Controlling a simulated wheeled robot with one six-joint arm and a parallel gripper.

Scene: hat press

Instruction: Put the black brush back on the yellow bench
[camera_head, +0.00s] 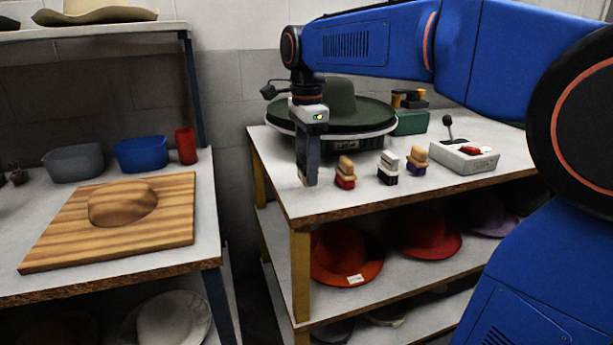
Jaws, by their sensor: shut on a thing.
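A brush with black bristles and a pale handle (388,168) stands upright on the top of the yellow-legged bench (301,275), between two other brushes. My gripper (307,180) points straight down near the bench top's left front edge, left of the brushes and apart from the black one. Its dark fingers are seen nearly edge-on and close together. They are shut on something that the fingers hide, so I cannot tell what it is. I cannot tell whether the fingertips touch the bench top.
A red brush (345,173) and a purple brush (416,161) flank the black one. Behind stands a round press with a green hat (342,103). A control box (463,157) is at right. A wooden board (110,222) lies on the left table. The bench's front strip is clear.

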